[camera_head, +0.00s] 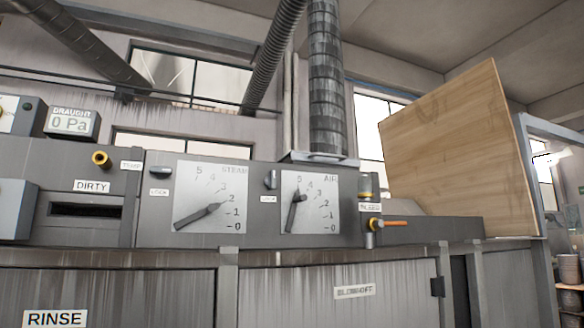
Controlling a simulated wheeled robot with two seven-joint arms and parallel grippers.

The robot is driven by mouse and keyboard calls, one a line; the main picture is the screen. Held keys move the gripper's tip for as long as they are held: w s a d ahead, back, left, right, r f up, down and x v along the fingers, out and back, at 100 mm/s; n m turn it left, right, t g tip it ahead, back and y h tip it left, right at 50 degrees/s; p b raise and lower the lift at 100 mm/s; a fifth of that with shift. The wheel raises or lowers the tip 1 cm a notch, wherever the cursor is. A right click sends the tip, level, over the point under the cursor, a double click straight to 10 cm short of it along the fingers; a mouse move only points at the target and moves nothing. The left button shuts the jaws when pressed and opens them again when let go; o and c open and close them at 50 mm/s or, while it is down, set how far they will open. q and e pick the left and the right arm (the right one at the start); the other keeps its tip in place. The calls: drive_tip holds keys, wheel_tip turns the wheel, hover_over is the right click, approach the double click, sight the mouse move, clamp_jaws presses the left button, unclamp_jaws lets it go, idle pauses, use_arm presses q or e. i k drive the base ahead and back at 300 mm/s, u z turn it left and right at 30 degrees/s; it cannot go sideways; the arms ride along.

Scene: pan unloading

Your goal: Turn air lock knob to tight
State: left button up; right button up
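The air lock knob (270,179) is a small dark knob on the grey panel, just left of the white AIR dial (318,190). Its handle stands about upright, and a small label reading LOCK (268,199) sits below it. The dark pointer knob (297,209) on the AIR dial points up, near the 5. A similar lock knob (160,172) beside the STEAM dial lies about horizontal. Neither of my grippers is in view.
A large wooden board (455,150) stands at the right. A DRAUGHT display (70,123) reads 0 Pa. The space before the dials is clear.

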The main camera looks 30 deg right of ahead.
sight(270, 181)
drive_tip(key=k, duration=1.2)
drive_tip(key=z, duration=0.4)
drive_tip(key=i, duration=1)
